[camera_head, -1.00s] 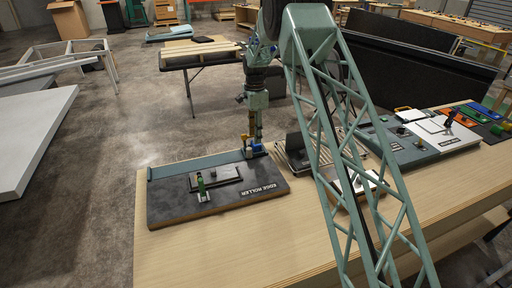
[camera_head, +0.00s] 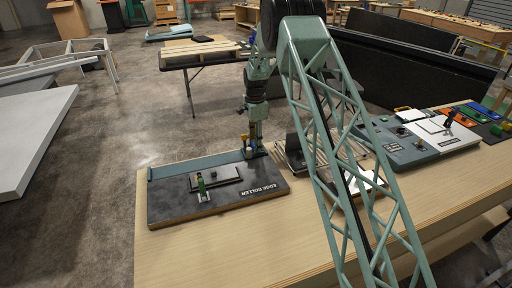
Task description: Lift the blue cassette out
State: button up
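My gripper (camera_head: 250,149) points down at the back right corner of the dark board marked EDGE ROLLER (camera_head: 222,206). A small yellowish part and a dark bluish part show at its fingertips. They are too small to tell whether the gripper is open or shut, or whether it holds anything. I cannot clearly make out a blue cassette; the bluish part by the fingertips may belong to it. A teal rail (camera_head: 190,166) runs along the back edge of the board.
The board lies on a wooden bench (camera_head: 290,215). My lattice arm link hides part of the bench and a metal unit right of the board. A grey-teal console (camera_head: 402,148) stands farther right, with coloured trays beyond it. The bench front is clear.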

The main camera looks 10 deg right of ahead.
dwell(0.4)
jog(key=c, duration=0.5)
jog(key=shift+r, duration=0.15)
jog(key=shift+c, duration=0.2)
jog(key=shift+r, duration=1.6)
jog(key=shift+s, duration=0.2)
jog(key=s, duration=0.5)
jog(key=s+r+b, duration=0.1)
jog(key=s, duration=0.9)
jog(key=shift+s+r+b, duration=0.3)
jog(key=shift+b, duration=0.1)
jog(key=shift+r, duration=0.1)
jog(key=shift+r+p, duration=0.75)
jog(key=shift+r, duration=1.15)
